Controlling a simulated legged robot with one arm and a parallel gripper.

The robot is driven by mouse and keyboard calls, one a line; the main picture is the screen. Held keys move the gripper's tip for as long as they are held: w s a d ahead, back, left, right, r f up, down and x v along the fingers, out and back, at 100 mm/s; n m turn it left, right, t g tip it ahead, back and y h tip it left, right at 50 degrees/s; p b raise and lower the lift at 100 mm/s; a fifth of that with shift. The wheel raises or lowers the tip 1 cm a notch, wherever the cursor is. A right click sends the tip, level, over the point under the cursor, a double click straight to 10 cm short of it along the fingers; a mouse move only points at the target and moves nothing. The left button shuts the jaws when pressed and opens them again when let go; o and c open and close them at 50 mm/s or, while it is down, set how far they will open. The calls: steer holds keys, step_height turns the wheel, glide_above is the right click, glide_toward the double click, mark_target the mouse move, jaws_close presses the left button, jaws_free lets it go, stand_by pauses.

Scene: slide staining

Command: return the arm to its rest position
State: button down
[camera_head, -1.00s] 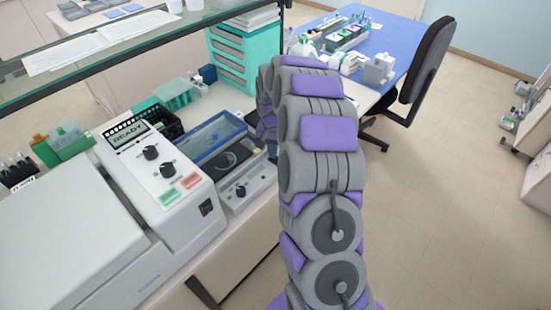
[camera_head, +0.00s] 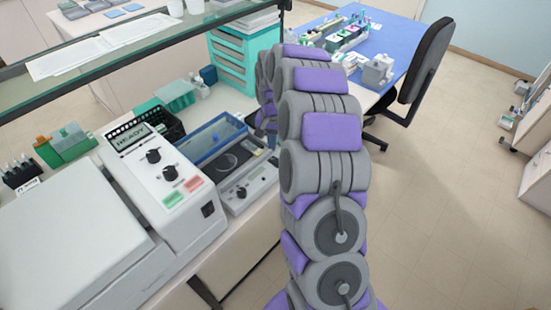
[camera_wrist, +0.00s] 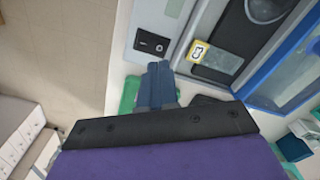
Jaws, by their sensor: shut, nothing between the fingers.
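My arm (camera_head: 322,170), grey with purple pads, rises through the middle of the head view and bends away over the bench's right end. The fingers appear over the pale bench edge, beside a grey device (camera_wrist: 150,43) with a black switch. A green item (camera_wrist: 129,95) is partly hidden behind the fingers. I cannot tell the gap between fingertips and bench.
A white instrument (camera_head: 165,180) with knobs and a blue-framed tray unit (camera_head: 212,140) stand left of the arm. A glass shelf (camera_head: 130,45) crosses above the bench. Teal drawers (camera_head: 232,65) stand behind. A blue table (camera_head: 385,35) and black chair (camera_head: 428,60) are right; open floor lies in front.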

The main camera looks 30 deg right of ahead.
steer(key=shift+r, duration=0.7)
steer(key=s+a+r+n, duration=0.2)
steer(key=s+a+r, duration=0.35)
steer(key=s, duration=0.25)
steer(key=s+a+r+n, duration=0.2)
steer(key=s+a+r, duration=0.35)
steer(key=s, duration=0.25)
steer(key=s+a+n+g, duration=0.1)
steer(key=s+a+n, duration=0.1)
steer(key=s, duration=1)
steer(key=s+a+n, duration=0.2)
steer(key=s+a, duration=0.1)
steer(key=s, duration=0.9)
steer(key=shift+a+r+g, duration=0.25)
steer(key=shift+r+g, duration=0.15)
steer(key=shift+r, duration=0.05)
